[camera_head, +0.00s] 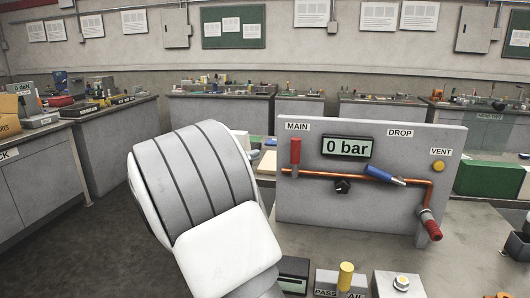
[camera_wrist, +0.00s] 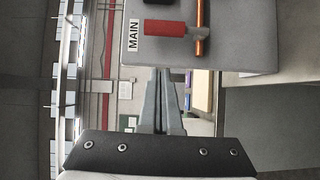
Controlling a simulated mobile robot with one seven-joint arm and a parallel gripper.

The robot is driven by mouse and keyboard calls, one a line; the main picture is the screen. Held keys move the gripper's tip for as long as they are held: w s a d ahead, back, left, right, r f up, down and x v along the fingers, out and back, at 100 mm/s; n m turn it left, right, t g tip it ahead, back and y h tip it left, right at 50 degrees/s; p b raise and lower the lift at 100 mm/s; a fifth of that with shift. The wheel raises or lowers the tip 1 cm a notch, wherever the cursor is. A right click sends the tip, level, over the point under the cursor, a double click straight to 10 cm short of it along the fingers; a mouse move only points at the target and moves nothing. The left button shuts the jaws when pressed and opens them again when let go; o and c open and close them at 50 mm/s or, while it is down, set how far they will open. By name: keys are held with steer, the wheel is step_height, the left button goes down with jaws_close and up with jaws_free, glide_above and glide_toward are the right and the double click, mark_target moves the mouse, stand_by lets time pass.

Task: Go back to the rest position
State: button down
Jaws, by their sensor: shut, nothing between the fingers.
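My gripper (camera_wrist: 163,100) shows in the wrist view with its fingers together and empty. It points toward the left edge of the grey panel, beside the MAIN label, and appears apart from it. In the head view my arm hides the gripper. The grey panel (camera_head: 300,215) stands upright on a bench. It carries a red MAIN handle (camera_head: 295,152), upright, a blue DROP handle (camera_head: 379,173), tilted, and a red lower valve handle (camera_head: 431,226) under a VENT label. A display (camera_head: 347,147) reads 0 bar. The MAIN handle also shows in the wrist view (camera_wrist: 165,29).
In front of the panel stand a block with a yellow post (camera_head: 345,275), a box with a button (camera_head: 400,284) and a dark-topped box (camera_head: 293,274). Benches with clutter line the back and left. A green case (camera_head: 488,179) sits right. Open floor (camera_head: 75,240) lies left.

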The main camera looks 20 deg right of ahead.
steer(key=s+d+m+g+y+p, duration=0.2)
steer(key=s+g+y+p, duration=0.4)
steer(key=s, duration=1.1)
steer(key=s+a+r+m+t+y+p, duration=0.1)
steer(key=s+a+t+y+p, duration=0.1)
steer(key=s+a+y, duration=0.3)
steer(key=s+a+r+m+t+y+p, duration=0.1)
steer(key=s+a+y, duration=0.4)
steer(key=s, duration=0.7)
steer(key=shift+s+a+r+t+y+p, duration=0.35)
steer(key=shift+a+r+t+p, duration=0.55)
steer(key=shift+p, duration=0.35)
steer(key=shift+d+f, duration=0.15)
steer(key=shift+d, duration=0.1)
